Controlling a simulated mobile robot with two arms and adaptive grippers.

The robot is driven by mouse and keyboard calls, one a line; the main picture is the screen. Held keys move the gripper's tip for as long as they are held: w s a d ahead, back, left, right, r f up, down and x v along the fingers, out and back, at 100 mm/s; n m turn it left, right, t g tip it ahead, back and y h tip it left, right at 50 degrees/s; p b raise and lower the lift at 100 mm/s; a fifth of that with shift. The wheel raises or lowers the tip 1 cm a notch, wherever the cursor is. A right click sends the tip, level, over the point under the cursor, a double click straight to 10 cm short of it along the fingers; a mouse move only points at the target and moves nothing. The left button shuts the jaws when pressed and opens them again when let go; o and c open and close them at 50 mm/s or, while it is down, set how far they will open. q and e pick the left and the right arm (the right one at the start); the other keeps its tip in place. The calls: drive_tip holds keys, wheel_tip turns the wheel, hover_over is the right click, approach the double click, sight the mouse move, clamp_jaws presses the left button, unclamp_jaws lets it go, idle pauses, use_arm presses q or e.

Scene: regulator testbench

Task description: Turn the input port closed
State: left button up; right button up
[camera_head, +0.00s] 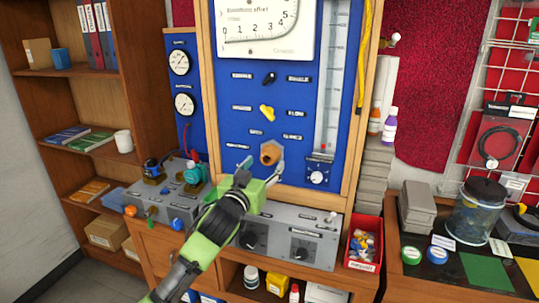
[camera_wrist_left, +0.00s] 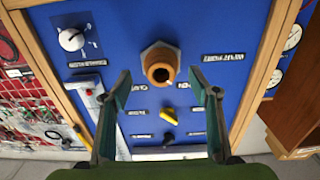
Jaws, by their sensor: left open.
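The input port looks like a brass-orange hex fitting (camera_head: 271,153) with a round opening, low on the blue panel (camera_head: 222,60). In the left wrist view the fitting (camera_wrist_left: 160,64) shows just beyond the fingertips, centred between them. Small labels sit beside it; they are too blurred to read surely. My left gripper (camera_head: 264,172) is green and black, open, and points up at the fitting from below. My right gripper is not in view.
Above the fitting are a yellow lever (camera_head: 267,113) and a black knob (camera_head: 269,79). A white dial knob (camera_head: 317,177) is to the right. A grey box with knobs (camera_head: 300,247) stands below, beside a red bin (camera_head: 352,262). A wooden frame edges the panel.

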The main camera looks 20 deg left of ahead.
sight(267, 161)
use_arm(q)
drive_tip(key=shift+w+p, duration=0.5)
drive_tip(key=shift+w, duration=2.2)
drive_tip(key=shift+c, duration=0.5)
drive_tip(key=c, duration=1)
